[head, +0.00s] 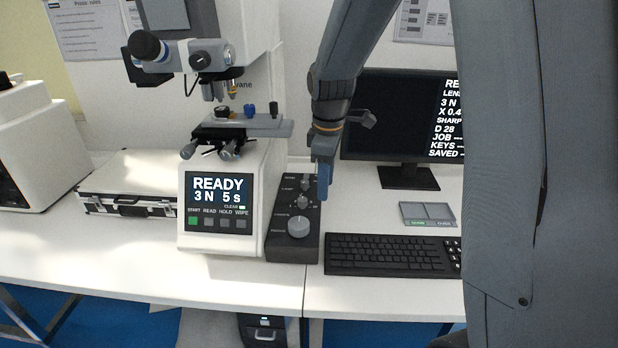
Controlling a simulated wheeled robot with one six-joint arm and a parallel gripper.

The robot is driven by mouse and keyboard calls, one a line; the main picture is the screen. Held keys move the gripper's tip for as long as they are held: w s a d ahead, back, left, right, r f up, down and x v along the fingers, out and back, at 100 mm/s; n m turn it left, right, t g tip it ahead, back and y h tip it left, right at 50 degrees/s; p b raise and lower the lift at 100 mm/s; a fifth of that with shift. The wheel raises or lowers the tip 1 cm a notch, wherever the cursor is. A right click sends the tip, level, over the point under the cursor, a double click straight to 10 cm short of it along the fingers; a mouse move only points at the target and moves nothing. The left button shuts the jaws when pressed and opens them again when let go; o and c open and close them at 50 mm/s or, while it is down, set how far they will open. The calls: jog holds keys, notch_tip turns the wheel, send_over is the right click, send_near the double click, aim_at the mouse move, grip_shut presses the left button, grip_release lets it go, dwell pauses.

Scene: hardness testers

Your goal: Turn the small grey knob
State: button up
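A dark control box (292,245) stands on the white bench just right of the hardness tester. On its sloped top are a large round grey knob (298,227) at the front and two smaller grey knobs behind it, a middle one (302,202) and a rear one (305,184). Their labels are too small to read. My gripper (323,192) points down with blue fingers at the right edge of the box, beside the smaller knobs. The fingers overlap in this view, so their opening and any contact with a knob cannot be made out.
The hardness tester (262,185) stands at the left, its screen reading READY 3 N 5 s. The front bench strip is clear.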

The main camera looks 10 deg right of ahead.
aim_at(305, 181)
jog(key=w+n, duration=0.5)
jog(key=w+a+f+n, duration=0.1)
jog(key=w+n, duration=0.4)
jog(key=w+n+g, duration=0.1)
jog(key=w+n, duration=0.5)
jog(key=shift+w+a+f, duration=0.1)
jog(key=shift+a+f, duration=0.05)
jog(key=shift+a, duration=0.2)
jog(key=shift+a+f+n, duration=0.1)
jog(key=shift+f+n, duration=0.2)
jog(key=shift+f, duration=0.2)
notch_tip(305, 181, down, 7)
jog(key=shift+r+p, duration=0.1)
jog(key=shift+p, duration=0.95)
grip_shut()
